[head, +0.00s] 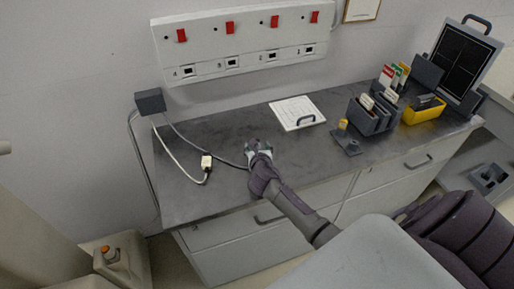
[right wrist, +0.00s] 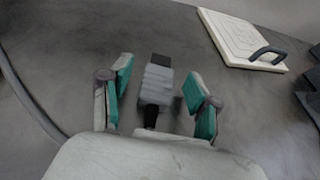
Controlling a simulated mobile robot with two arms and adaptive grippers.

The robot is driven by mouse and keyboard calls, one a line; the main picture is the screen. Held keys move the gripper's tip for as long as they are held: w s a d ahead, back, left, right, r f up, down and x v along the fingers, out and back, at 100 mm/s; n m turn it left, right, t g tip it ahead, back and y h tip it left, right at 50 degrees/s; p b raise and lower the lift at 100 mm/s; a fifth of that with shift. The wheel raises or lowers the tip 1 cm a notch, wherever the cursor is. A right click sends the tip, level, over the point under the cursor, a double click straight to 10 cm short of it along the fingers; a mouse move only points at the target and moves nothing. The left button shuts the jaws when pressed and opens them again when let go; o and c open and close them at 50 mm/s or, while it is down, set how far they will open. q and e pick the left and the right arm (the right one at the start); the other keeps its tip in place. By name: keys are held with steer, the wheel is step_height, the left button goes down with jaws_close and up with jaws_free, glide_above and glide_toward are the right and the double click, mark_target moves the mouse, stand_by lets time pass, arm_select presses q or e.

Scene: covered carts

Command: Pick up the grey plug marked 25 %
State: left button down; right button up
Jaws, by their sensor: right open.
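A grey plug (right wrist: 157,87) with dark ends lies on the dark worktop in the right wrist view. No marking on it can be read. My right gripper (right wrist: 158,80) is open, with one teal-padded finger on each side of the plug and a gap on both sides. In the head view my right gripper (head: 258,148) is low over the worktop, where a dark cable (head: 222,158) runs to it; it largely hides the plug there. A cream plug (head: 206,161) on a white cable lies to its left. My left gripper is not in view.
A grey box (head: 150,101) at the worktop's left end feeds the cables. A white panel with a handle (head: 297,113) lies behind my gripper. A wall socket strip (head: 243,45) is above. Grey holders (head: 372,115) and a yellow bin (head: 424,109) stand right.

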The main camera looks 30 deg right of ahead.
steer(key=shift+w+d+f, duration=0.25)
steer(key=shift+w+f, duration=0.1)
steer(key=shift+w, duration=0.25)
steer(key=shift+s, duration=0.1)
steer(key=shift+c, duration=0.6)
jaws_close()
steer(key=shift+r, duration=0.1)
